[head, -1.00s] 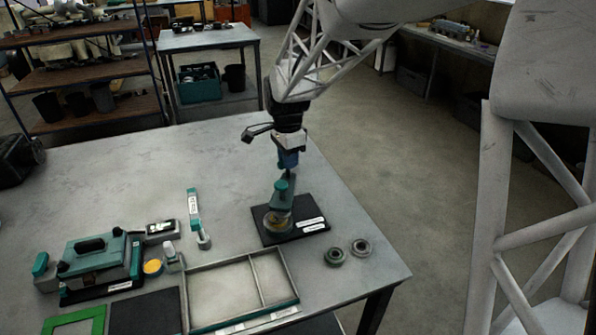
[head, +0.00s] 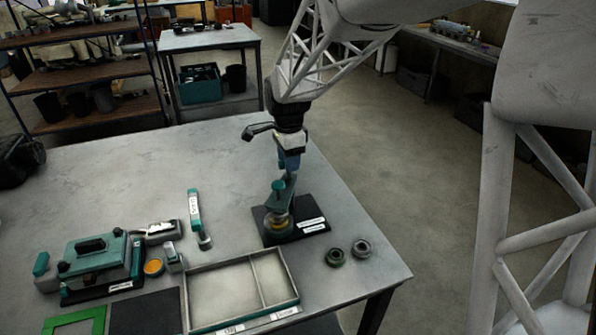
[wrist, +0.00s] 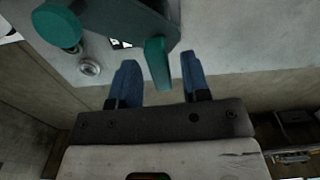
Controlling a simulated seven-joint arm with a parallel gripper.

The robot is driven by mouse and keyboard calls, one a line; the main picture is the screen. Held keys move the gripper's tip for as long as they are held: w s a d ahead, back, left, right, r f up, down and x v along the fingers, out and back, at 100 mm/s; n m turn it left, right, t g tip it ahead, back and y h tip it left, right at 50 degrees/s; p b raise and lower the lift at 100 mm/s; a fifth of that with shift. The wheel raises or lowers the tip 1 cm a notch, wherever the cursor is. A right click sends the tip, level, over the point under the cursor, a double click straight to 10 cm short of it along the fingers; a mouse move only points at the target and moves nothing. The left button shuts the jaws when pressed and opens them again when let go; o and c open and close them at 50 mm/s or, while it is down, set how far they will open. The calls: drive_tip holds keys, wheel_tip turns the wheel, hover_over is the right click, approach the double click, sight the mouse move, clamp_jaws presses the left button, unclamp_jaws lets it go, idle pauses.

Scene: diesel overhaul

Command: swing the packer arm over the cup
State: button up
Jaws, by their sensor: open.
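The packer arm (head: 283,201) is a teal lever on a black base plate (head: 306,221) near the table's right edge. The cup (head: 277,224), with a yellowish band, is at the plate's left, partly hidden under the lever's teal end. My gripper (head: 289,170) points down at the lever's upper part. In the wrist view the lever (wrist: 115,15) crosses the top, with a round teal knob at its left. A teal post (wrist: 157,63) stands between the blue fingers of my gripper (wrist: 160,80), with visible gaps on both sides.
Two metal rings (head: 347,252) lie right of the plate. A divided tray (head: 243,288) lies in front. A teal-handled tool (head: 198,220) and a teal fixture (head: 97,262) are to the left. The table behind is clear.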

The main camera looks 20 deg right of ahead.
idle(0.3)
drive_tip(key=shift+r, duration=2.75)
drive_tip(key=shift+r+m, duration=1)
drive_tip(key=shift+r, duration=0.25)
drive_tip(key=shift+f, duration=0.1)
drive_tip(key=shift+f, duration=2.3)
drive_tip(key=shift+n, duration=0.9)
drive_tip(key=shift+f, duration=1.6)
